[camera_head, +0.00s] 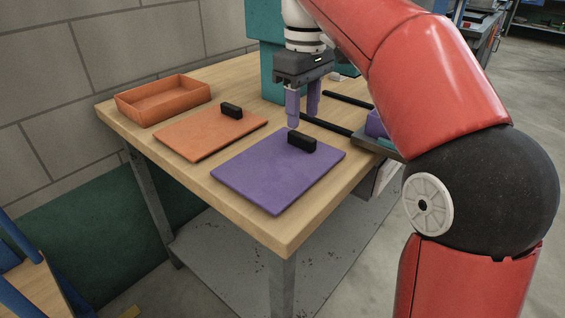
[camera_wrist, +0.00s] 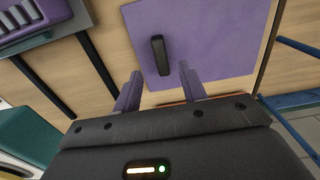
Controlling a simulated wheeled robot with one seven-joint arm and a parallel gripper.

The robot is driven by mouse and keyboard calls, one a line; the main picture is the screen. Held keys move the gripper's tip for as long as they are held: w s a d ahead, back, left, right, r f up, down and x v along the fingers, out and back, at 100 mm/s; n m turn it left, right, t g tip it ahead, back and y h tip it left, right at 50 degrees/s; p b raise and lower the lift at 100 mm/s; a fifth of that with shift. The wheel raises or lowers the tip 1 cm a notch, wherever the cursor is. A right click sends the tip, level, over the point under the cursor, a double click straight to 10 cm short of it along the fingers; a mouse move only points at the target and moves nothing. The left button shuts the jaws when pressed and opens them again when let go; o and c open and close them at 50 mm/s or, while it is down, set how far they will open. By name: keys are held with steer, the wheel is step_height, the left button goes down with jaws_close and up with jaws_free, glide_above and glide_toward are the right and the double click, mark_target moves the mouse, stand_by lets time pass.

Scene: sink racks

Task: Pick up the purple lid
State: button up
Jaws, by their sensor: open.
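The purple lid (camera_head: 271,176) is a flat panel with a black block handle (camera_head: 302,141); it lies flat on the wooden table near the front corner. My gripper (camera_head: 303,108) has purple fingers pointing down. It hangs just behind and above the handle, apart from it. In the wrist view the purple lid (camera_wrist: 210,45) fills the upper middle, with its black handle (camera_wrist: 159,55) standing ahead of the fingertips. The fingers of my gripper (camera_wrist: 160,75) are spread and nothing is between them.
On the wooden table (camera_head: 272,226), an orange lid (camera_head: 195,140) with a black handle lies left of the purple one. An orange open box (camera_head: 165,101) stands at the back left. Black bars (camera_head: 327,126), a partly hidden purple container (camera_head: 375,124) and a teal block (camera_head: 270,72) are near my gripper.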

mark_target(302, 135)
step_height(302, 135, down, 5)
steer(key=shift+s+f+b, duration=0.1)
steer(key=shift+s+b, duration=0.05)
steer(key=shift+b, duration=0.55)
steer(key=shift+c, duration=0.4)
jaws_close()
